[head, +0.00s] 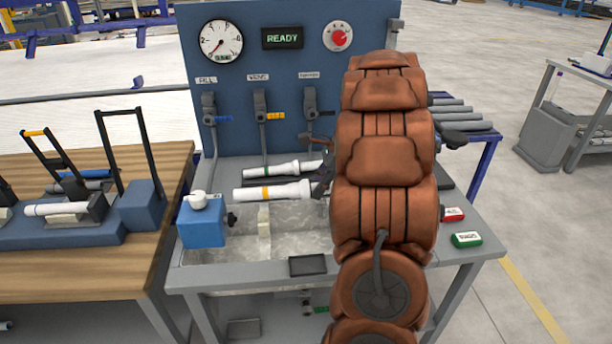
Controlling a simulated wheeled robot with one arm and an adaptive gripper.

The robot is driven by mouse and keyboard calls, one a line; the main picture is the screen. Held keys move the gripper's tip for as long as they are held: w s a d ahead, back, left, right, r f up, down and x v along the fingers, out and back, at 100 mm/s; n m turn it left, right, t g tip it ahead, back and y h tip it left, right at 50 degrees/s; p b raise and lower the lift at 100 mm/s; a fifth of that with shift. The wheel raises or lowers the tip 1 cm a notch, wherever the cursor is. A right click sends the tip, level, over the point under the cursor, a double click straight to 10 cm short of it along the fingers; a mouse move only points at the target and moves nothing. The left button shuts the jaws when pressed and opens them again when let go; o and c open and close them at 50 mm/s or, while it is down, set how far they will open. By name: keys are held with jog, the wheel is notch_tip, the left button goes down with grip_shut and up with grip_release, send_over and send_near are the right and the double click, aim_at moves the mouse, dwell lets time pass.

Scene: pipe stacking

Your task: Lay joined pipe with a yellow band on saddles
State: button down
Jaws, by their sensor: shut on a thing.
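The joined white pipe with a yellow band (250,194) lies level across the grey trough in the head view, its wider socket end to the right. My gripper (321,187) is a small dark shape at that right end, shut on the pipe; my arm hides much of it. A pale upright saddle (264,229) stands in the trough below the pipe. The pipe appears above it; I cannot tell whether they touch. Any other saddle is hidden by my arm. A second white pipe with a green band (264,173) lies just behind.
A blue block with a white knob (203,222) stands at the trough's left end. The blue panel (285,60) with gauge and levers rises behind. A dark pad (308,265) lies on the front rim. Grey pipes (468,114) rest at the right. A wooden bench (60,268) adjoins left.

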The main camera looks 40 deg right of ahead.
jog(key=shift+w+a+f, duration=0.1)
jog(key=shift+w+f, duration=0.05)
jog(key=shift+w, duration=0.1)
jog(key=shift+s+d+f+b, duration=0.15)
jog(key=shift+d+f+b, duration=0.05)
jog(key=shift+f+b, duration=1.65)
jog(key=shift+f, duration=2.05)
jog(key=shift+f+p, duration=0.15)
jog(key=shift+p, duration=0.2)
jog(key=c, duration=0.8)
grip_release()
jog(key=shift+o, duration=0.2)
jog(key=v, duration=1.2)
jog(key=shift+s, duration=0.15)
